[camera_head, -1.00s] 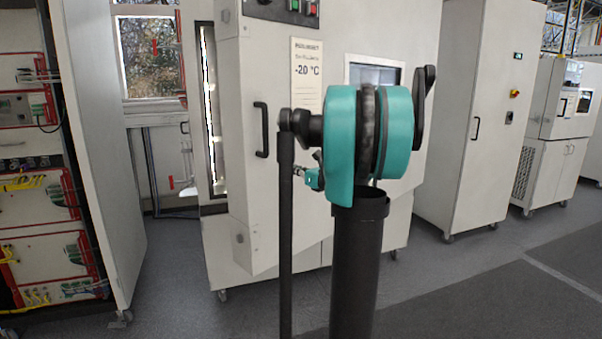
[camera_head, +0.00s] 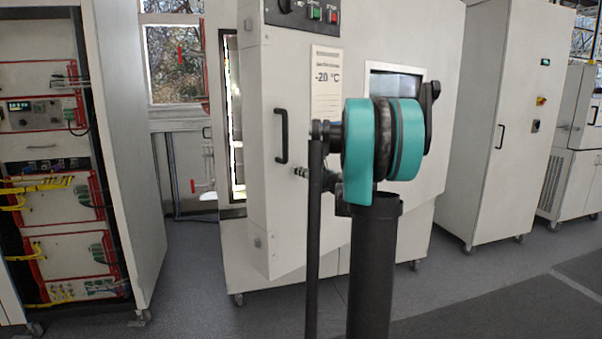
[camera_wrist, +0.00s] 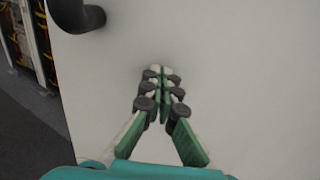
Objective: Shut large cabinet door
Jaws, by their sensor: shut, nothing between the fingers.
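The large cabinet door (camera_head: 289,215) is a thick white panel with a black handle (camera_head: 281,137) near its left edge and a "-20 °C" label. It stands ajar in the head view, with a gap and a lit opening (camera_head: 233,120) at its left. In the wrist view the door's pale face (camera_wrist: 235,75) fills most of the picture, with the handle (camera_wrist: 80,15) at the upper left. My gripper (camera_wrist: 158,72) is shut and empty, pointing at the door face right of and below the handle. I cannot tell whether the tips touch it. My arm hides the gripper in the head view.
An open rack (camera_head: 60,150) with red-framed units and yellow cables stands at the left. A tall white cabinet (camera_head: 505,120) stands to the right. Grey floor (camera_head: 200,280) is clear between the rack and the large cabinet, and at the front right.

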